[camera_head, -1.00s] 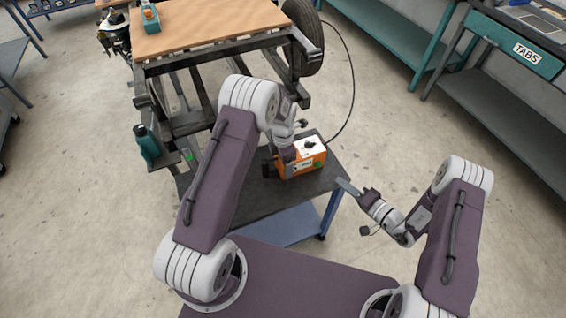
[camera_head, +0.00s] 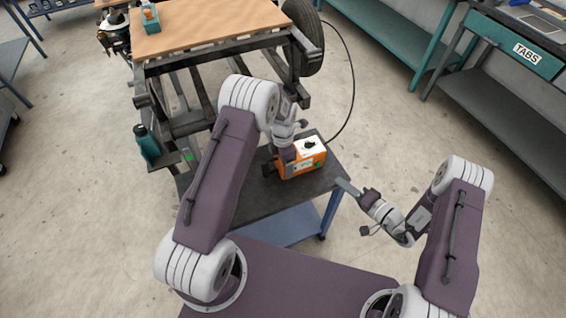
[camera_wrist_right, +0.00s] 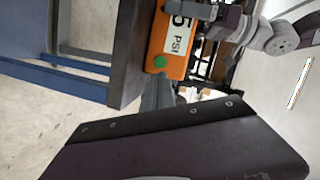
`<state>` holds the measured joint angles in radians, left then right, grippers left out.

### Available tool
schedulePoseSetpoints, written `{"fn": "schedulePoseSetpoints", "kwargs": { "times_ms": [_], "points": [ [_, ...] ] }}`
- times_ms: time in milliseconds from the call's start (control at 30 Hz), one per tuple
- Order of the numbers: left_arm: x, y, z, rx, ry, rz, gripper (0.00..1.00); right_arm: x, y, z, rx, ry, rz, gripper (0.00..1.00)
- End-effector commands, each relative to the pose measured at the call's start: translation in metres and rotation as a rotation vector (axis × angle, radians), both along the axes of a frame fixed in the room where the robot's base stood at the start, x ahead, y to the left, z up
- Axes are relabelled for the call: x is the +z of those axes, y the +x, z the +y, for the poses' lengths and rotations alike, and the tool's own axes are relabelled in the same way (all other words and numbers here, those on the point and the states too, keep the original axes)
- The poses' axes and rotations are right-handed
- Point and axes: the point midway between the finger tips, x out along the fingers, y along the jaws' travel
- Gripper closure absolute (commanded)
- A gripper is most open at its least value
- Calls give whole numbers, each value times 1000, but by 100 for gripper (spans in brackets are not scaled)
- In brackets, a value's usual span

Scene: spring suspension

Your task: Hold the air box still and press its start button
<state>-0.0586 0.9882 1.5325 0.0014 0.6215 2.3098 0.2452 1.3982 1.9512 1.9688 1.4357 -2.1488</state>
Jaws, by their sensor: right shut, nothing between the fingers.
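The air box (camera_head: 315,160) is orange with a white top and a black knob, and sits on the dark top of a small cart. In the right wrist view the air box (camera_wrist_right: 178,67) shows a "5 PSI" label and a green button (camera_wrist_right: 160,62). My left gripper (camera_head: 272,166) is at the box's left side, mostly hidden by its own arm and wrist; I cannot tell whether it grips the box. My right gripper (camera_head: 343,184) is shut and empty by the cart's right edge, apart from the box. In the wrist view its tip (camera_wrist_right: 159,88) appears just below the button.
The cart top (camera_head: 250,200) has bare room in front of the box. A black hose (camera_head: 352,95) curves behind it. A wooden-topped frame with a wheel (camera_head: 305,40) stands behind.

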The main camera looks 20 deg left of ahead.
Motion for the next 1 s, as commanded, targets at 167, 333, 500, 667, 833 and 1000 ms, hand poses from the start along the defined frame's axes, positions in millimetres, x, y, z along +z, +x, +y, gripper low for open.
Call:
{"fn": "schedulePoseSetpoints", "kwargs": {
  "times_ms": [167,333,500,667,833,1000],
  "points": [
    [0,1,0,0,0,-1,79,-12,-4,-1,-3,-16,69,100],
    [1,1,0,0,0,-1,79,-51,-33,-9,-16,-180,371,100],
    [0,0,0,0,0,-1,79,-30,-40,-2,13,-336,441,100],
    [0,0,0,0,0,-1,79,-16,-32,8,37,-346,397,100],
    [0,0,0,0,0,-1,79,-16,-33,10,40,-345,395,100],
    [0,0,0,0,0,-1,79,-16,-32,10,41,-345,394,100]
  ]
}}
